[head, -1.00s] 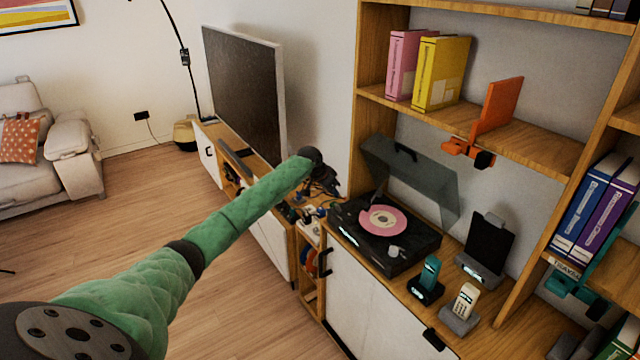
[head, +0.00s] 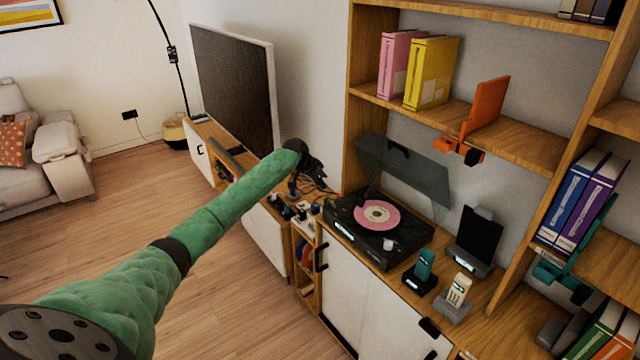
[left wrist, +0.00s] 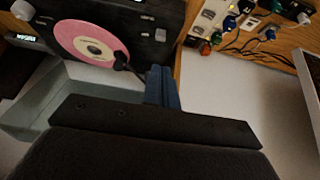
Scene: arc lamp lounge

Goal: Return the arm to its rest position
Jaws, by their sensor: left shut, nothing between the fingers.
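My left arm, in a green padded sleeve (head: 225,208), reaches from the lower left of the head view toward the shelf unit. Its dark gripper (head: 312,168) is beyond the sleeve's end, above the small gear left of the turntable (head: 345,228). In the left wrist view the blue-grey fingers (left wrist: 161,88) are together with nothing between them. The turntable with its pink record (left wrist: 88,42) shows at upper left there, apart from the fingers as far as I can tell. My right gripper is not in view.
A television (head: 238,85) stands on the low cabinet to the left. The raised turntable lid (head: 405,175), an orange bookend (head: 487,105) and shelf boards are to the right. Two phones, teal (head: 424,266) and cream (head: 459,290), stand in front. Open wooden floor (head: 120,215) lies left.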

